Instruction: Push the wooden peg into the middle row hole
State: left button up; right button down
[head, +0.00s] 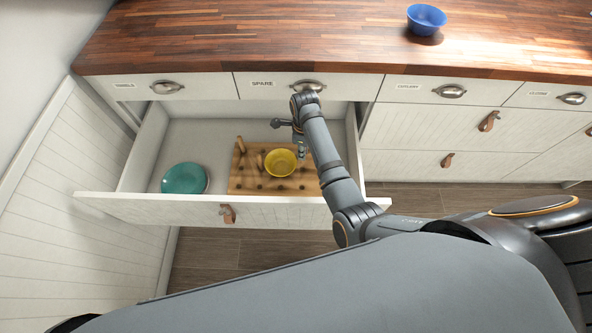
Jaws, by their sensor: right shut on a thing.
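A wooden peg board (240,183) with rows of dark holes lies in the open drawer. One wooden peg (240,146) stands at its back left corner; another peg (260,161) shows just left of the yellow bowl (281,163). I cannot tell how deep either peg sits. The bowl is over the board's middle and right, hiding some holes; whether it touches the board is unclear. My right gripper (301,151) is at the bowl's right rim and shut on it. My left gripper is not in view.
A teal bowl (184,179) sits left of the board in the drawer. The drawer's front panel (180,209) and side walls surround them. A blue bowl (426,19) stands on the wooden countertop (250,35) above. Closed drawers line the right.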

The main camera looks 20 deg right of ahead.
notch_tip(320, 180, down, 4)
jog(key=shift+b, duration=0.3)
jog(key=shift+a+f, duration=0.1)
jog(key=shift+f, duration=0.65)
notch_tip(320, 180, down, 3)
jog(key=shift+r+b, duration=0.15)
jog(key=shift+b, duration=0.4)
jog(key=shift+f, duration=0.3)
jog(key=c, duration=1.3)
grip_release()
jog(key=shift+c, duration=0.2)
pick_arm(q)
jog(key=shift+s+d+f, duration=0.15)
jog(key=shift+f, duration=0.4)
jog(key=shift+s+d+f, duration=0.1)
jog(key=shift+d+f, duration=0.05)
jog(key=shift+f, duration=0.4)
